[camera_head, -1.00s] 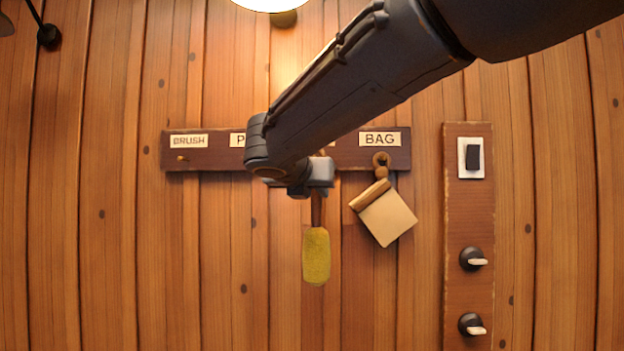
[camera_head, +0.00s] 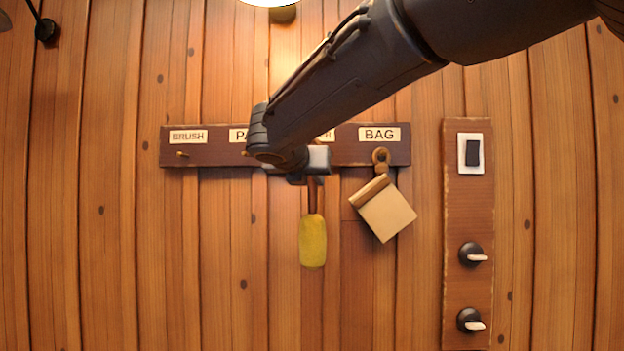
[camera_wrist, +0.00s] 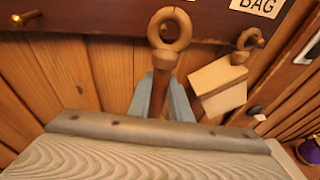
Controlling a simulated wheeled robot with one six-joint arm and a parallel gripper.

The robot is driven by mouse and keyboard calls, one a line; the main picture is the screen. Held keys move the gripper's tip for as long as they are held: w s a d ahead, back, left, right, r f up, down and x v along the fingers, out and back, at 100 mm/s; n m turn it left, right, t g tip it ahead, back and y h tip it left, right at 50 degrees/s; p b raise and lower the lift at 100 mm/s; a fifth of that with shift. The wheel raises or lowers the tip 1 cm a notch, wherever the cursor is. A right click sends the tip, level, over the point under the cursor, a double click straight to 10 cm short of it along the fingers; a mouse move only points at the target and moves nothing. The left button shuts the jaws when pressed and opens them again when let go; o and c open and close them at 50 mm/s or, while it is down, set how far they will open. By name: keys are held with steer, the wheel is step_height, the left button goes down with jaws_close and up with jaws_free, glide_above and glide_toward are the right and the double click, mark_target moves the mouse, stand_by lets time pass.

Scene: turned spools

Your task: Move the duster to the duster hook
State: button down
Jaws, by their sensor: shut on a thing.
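The duster (camera_head: 313,241), with a yellow head and brown handle, hangs upright below my gripper (camera_head: 308,179). In the wrist view my gripper (camera_wrist: 161,98) is shut on the duster's handle, the two blue-grey fingers on either side of it. The wooden ring (camera_wrist: 170,31) at the handle's top stands in front of the dark hook rail (camera_wrist: 105,18). In the head view the rail (camera_head: 220,155) carries a mostly hidden label (camera_head: 326,135) ending in "ER". I see no duster hook; that part of the rail is hidden by my arm and the ring.
A bag (camera_head: 385,213) hangs on the rail's right hook under the BAG label, close right of the duster. The BRUSH hook (camera_head: 182,154) at the left is bare. Right of the rail, a board (camera_head: 466,210) bears a switch and two knobs.

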steer(key=shift+a+x, duration=0.2)
steer(key=shift+x, duration=0.85)
steer(key=shift+a+x, duration=0.15)
steer(key=shift+x, duration=0.9)
steer(key=shift+a+x, duration=0.2)
steer(key=shift+x, duration=0.8)
steer(key=shift+w+r, duration=0.15)
steer(key=shift+w, duration=0.05)
steer(key=c, duration=1.5)
jaws_free()
steer(key=shift+c, duration=0.2)
